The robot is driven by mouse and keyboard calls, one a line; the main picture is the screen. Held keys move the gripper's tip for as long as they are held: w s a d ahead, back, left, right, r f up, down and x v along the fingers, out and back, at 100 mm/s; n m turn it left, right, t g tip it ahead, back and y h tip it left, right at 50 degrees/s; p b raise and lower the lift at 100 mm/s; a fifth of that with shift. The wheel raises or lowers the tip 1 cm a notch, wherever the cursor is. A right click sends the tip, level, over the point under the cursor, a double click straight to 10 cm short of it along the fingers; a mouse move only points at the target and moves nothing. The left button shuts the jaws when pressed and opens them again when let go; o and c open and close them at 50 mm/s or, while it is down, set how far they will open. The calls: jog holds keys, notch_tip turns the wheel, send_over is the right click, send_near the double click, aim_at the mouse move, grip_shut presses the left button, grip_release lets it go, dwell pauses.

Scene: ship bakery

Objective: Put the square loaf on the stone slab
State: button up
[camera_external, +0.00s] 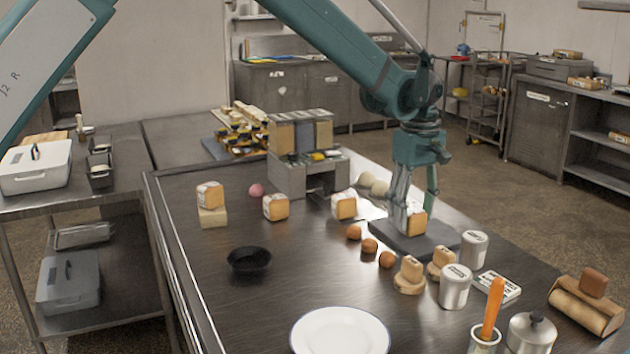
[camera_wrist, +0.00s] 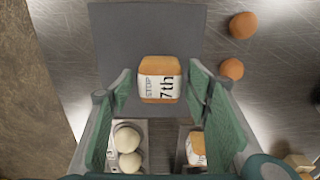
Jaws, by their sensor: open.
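A squarish loaf (camera_external: 417,222) with a white label is at the dark grey stone slab (camera_external: 400,246). In the wrist view the loaf (camera_wrist: 160,66) appears over the slab (camera_wrist: 150,30), with "7th" readable on its label. It looks to be resting on the slab, though its underside is hidden. My gripper (camera_external: 411,212) is low over the slab. In the wrist view its fingers (camera_wrist: 160,85) are open on either side of the loaf, with gaps showing. A finger hides part of the loaf in the external view.
Similar labelled loaves stand behind to the left (camera_external: 275,207) (camera_external: 343,206), one on a block (camera_external: 210,194). Brown balls (camera_external: 369,245), tins (camera_external: 455,287) and wooden pieces (camera_external: 409,276) line the slab's front. A black bowl (camera_external: 249,261) and white plate (camera_external: 340,332) are front left.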

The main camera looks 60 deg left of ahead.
aim_at(413, 211)
jog(key=shift+r, duration=0.15)
notch_tip(413, 211, up, 12)
dwell(0.6)
dwell(0.5)
jog(key=s+d+r+m+t, duration=0.1)
jog(key=s+d+r+m, duration=0.2)
jog(key=s+d+r, duration=0.45)
jog(key=s+d+r+m+t, duration=0.1)
jog(key=s+d+r+m, duration=0.3)
jog(key=s, duration=0.6)
jog(key=s+d+r+m+t, duration=0.2)
jog(key=s+d+r, duration=0.2)
jog(key=s+r, duration=0.4)
jog(key=s+d+f+m+t, duration=0.1)
jog(key=s+d+f+m, duration=0.1)
jog(key=s, duration=0.7)
jog(key=s+d+f+m+t, duration=0.1)
jog(key=s+d+f+m, duration=0.1)
jog(key=s, duration=0.8)
jog(key=s+d+f+m+t, duration=0.1)
jog(key=s+d+m, duration=0.3)
jog(key=s, duration=0.6)
jog(key=shift+d+f+m, duration=0.3)
jog(key=shift+f+m, duration=0.2)
jog(key=shift+f, duration=0.4)
